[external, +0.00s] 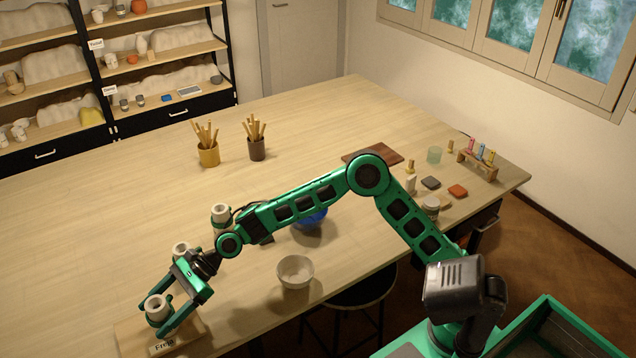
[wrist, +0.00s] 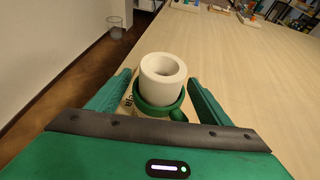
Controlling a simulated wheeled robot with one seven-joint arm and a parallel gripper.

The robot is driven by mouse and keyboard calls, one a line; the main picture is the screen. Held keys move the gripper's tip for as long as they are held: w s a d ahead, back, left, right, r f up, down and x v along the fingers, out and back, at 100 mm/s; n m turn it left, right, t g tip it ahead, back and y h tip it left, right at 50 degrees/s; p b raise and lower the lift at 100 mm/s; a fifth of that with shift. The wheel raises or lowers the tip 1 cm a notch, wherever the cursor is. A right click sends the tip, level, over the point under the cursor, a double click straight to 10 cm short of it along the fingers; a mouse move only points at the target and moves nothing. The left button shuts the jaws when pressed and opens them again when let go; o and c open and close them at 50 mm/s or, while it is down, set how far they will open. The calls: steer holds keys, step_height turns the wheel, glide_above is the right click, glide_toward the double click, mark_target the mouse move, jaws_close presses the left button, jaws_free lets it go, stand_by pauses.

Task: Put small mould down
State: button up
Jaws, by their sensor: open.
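The small mould (external: 157,308) is a white hollow cylinder with a green band. It appears upright over the wooden board (external: 128,338) labelled "Freja", at the table's front left. In the wrist view the mould (wrist: 161,72) stands between my fingers, its round opening facing up. My gripper (external: 161,316) is open, one finger on each side of the mould; the wrist view (wrist: 158,84) shows gaps beside it. The mould's foot is partly hidden, so its contact with the board is hard to see.
Two similar white moulds (external: 181,249) (external: 221,213) stand behind my gripper. A white bowl (external: 295,272) and a blue bowl (external: 312,219) are to the right, near my arm. Two tool pots (external: 208,154) (external: 257,149) stand farther back. The table's left side is clear.

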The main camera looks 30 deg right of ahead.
steer(key=v, duration=0.9)
